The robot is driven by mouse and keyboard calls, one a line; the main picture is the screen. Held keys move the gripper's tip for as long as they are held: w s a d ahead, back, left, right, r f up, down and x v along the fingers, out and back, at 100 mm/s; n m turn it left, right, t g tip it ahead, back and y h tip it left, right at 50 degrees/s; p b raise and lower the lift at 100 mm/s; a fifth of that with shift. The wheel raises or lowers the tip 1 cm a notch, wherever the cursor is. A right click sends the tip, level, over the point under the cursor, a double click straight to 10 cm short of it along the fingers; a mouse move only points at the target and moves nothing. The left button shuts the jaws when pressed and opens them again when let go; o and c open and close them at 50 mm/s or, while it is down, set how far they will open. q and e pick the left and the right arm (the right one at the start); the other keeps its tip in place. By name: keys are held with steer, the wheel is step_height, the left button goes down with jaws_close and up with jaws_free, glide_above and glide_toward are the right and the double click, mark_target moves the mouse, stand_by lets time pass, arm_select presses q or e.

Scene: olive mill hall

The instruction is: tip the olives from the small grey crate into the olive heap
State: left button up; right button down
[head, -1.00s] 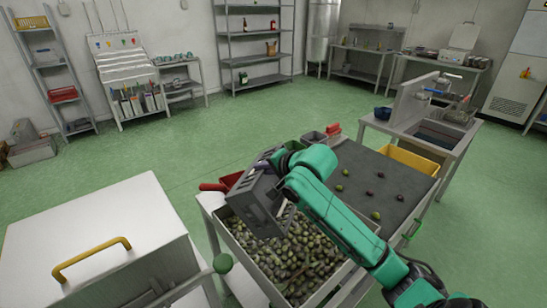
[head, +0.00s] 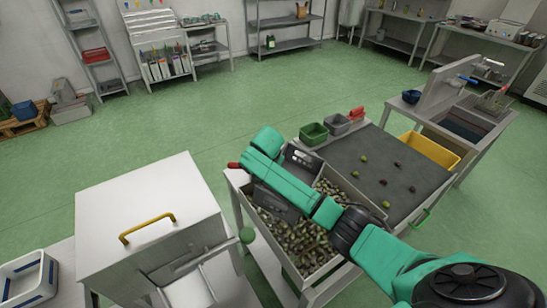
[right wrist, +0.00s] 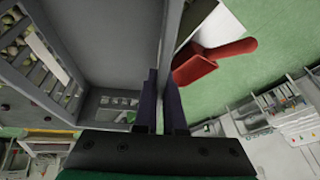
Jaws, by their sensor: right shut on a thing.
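The small grey crate (head: 276,201) is held steeply tilted above the olive heap (head: 305,238), which fills a wide grey bin in the head view. My teal right arm crosses over the crate and hides much of it. In the right wrist view my right gripper (right wrist: 159,82) is shut on a wall of the crate (right wrist: 112,40). The crate's grey inner face and slotted side show there, and I see no olives on that face. Olives (right wrist: 14,45) show beyond its slotted edge at the left. I cannot tell whether the crate is fully empty. My left gripper is out of view.
A dark sorting surface (head: 380,170) with a few olives adjoins the bin. Green (head: 314,133) and grey (head: 338,125) tubs stand behind, a yellow tray (head: 430,151) at right. A white cabinet (head: 140,215) stands left. A red scoop (right wrist: 212,62) lies near the crate.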

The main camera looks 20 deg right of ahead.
step_height(320, 180, down, 3)
steer(key=shift+w+f+g+h+b, duration=0.15)
steer(key=shift+g+h+b, duration=0.4)
steer(key=shift+b, duration=0.65)
steer(key=shift+n+g, duration=0.25)
steer(key=shift+n, duration=0.05)
step_height(320, 180, up, 5)
steer(key=p, duration=0.4)
steer(key=shift+f+p, duration=0.1)
steer(key=shift+p, duration=0.25)
steer(key=shift+r+p, duration=0.3)
steer(key=shift+r, duration=0.05)
steer(key=shift+f, duration=0.1)
